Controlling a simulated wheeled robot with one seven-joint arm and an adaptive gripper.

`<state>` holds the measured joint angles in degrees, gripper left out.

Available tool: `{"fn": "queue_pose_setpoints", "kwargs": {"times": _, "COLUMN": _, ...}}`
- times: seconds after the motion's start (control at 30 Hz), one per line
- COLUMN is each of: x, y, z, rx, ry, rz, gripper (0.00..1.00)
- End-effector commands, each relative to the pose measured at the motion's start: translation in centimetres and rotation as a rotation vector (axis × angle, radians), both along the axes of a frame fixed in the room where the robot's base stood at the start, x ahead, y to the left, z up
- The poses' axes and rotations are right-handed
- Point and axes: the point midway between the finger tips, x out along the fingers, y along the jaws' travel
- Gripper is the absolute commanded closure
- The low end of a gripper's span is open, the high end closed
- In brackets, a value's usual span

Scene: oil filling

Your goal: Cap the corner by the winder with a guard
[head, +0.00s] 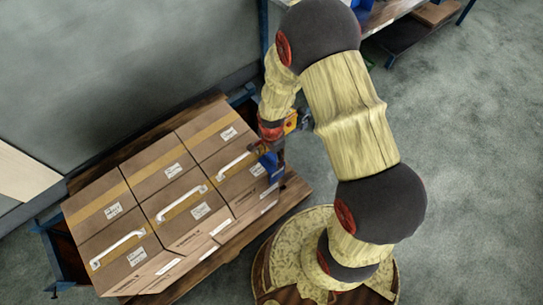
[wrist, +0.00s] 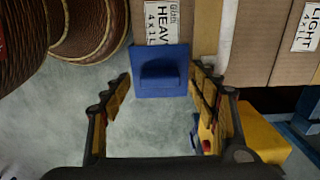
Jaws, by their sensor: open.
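A blue corner guard (head: 272,166) sits at the right-hand corner of the carton stack in the head view. In the wrist view the blue guard (wrist: 160,82) lies against the carton edge, with a raised block on its face. My gripper (wrist: 161,76) is open, with one fingertip on each side of the guard and small gaps visible; in the head view it (head: 266,146) is partly hidden by the arm. Cartons (head: 200,147) stand in a block on a wooden pallet (head: 295,190). I cannot clearly identify the winder.
A yellow and red object (head: 290,121) stands just behind the gripper; a yellow block (wrist: 262,140) shows at right in the wrist view. White handle-like strips (head: 182,203) lie on the cartons. A bench (head: 390,12) is at the back. Floor at right is clear.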

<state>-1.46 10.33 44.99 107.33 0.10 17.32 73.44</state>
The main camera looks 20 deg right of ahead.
Motion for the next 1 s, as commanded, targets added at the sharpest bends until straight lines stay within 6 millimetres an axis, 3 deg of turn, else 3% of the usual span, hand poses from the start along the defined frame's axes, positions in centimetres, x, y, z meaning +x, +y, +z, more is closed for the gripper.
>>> {"fn": "queue_pose_setpoints", "kwargs": {"times": 0.23, "x": 0.0, "y": 0.0, "z": 0.2, "rx": 0.0, "ry": -0.001, "rz": 0.0, "gripper": 0.4}}
{"fn": "queue_pose_setpoints", "kwargs": {"times": 0.37, "x": 0.1, "y": 0.0, "z": 1.3, "rx": 0.0, "ry": -0.003, "rz": 0.0, "gripper": 0.4}}
{"fn": "queue_pose_setpoints", "kwargs": {"times": 0.8, "x": 0.1, "y": 0.0, "z": 9.7, "rx": 0.0, "ry": -0.004, "rz": 0.0, "gripper": 0.4}}
{"fn": "queue_pose_setpoints", "kwargs": {"times": 1.0, "x": 0.0, "y": 0.0, "z": 11.6, "rx": 0.0, "ry": 0.0, "rz": 0.0, "gripper": 0.4}}
